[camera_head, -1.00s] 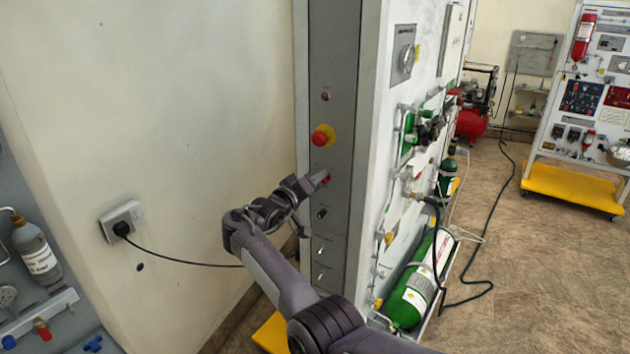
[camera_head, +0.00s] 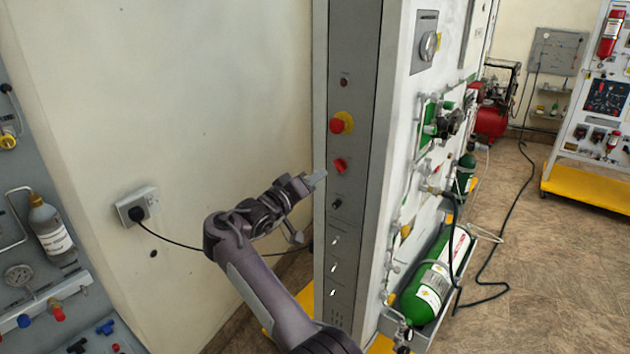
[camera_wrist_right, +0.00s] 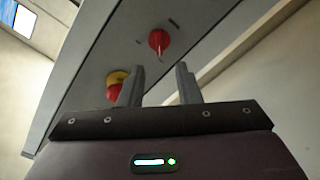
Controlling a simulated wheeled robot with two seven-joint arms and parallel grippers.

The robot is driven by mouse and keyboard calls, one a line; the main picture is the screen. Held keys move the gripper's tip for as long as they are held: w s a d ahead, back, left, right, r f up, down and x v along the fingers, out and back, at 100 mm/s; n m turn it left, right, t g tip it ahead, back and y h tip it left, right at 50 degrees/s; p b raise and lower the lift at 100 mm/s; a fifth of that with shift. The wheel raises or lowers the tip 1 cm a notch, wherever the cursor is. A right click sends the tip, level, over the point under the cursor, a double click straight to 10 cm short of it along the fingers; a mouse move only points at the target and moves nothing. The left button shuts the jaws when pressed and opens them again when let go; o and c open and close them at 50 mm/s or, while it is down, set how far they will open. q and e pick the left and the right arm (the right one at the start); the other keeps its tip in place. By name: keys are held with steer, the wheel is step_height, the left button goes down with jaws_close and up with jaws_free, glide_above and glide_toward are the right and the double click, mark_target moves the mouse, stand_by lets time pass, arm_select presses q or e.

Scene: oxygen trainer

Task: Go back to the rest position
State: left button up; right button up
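My right gripper (camera_head: 316,180) is just left of the narrow grey control panel (camera_head: 350,110), apart from it and holding nothing. In the right wrist view its two fingers (camera_wrist_right: 160,78) stand apart with an empty gap between them. The panel carries a red rotary knob (camera_head: 339,166), also seen beyond the fingertips in the wrist view (camera_wrist_right: 159,41). Above it is a red emergency button on a yellow base (camera_head: 341,123), partly behind the left finger in the wrist view (camera_wrist_right: 115,85). My left gripper is not in view.
A wall socket with a plug (camera_head: 137,207) and black cable is at left. A grey bottle (camera_head: 48,228) is on the far-left board. Green cylinders (camera_head: 432,278) are on the trainer's right side. Open floor (camera_head: 535,280) lies at right.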

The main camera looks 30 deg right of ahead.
steer(key=s+a+f+n+t+y+b, duration=0.2)
steer(key=f+n+y, duration=0.15)
steer(key=f, duration=1.55)
steer(key=s+a+f+n+t+y+b, duration=0.1)
steer(key=a+f+n+t+y+b, duration=0.2)
steer(key=f, duration=1.5)
steer(key=s+a+f+g+y, duration=0.1)
steer(key=s+f+y, duration=0.1)
steer(key=s+f, duration=0.45)
steer(key=s+f+g+y, duration=0.2)
steer(key=s+f, duration=0.2)
steer(key=f, duration=0.6)
steer(key=s+a+f+n+g+y+b, duration=0.1)
steer(key=s+a+f+g+y+b, duration=0.2)
steer(key=s+f, duration=1.5)
steer(key=s+a+f+g+y, duration=0.1)
steer(key=s+f, duration=0.1)
steer(key=s, duration=0.6)
steer(key=s+a+f+g+y, duration=0.1)
steer(key=s+f+g, duration=0.1)
steer(key=s, duration=0.7)
steer(key=s+a+f+g+y+b, duration=0.1)
steer(key=s+a+f+g, duration=0.1)
steer(key=s, duration=0.7)
steer(key=shift+s+f+m, duration=0.25)
steer(key=shift+f+m, duration=0.1)
steer(key=shift+f, duration=0.3)
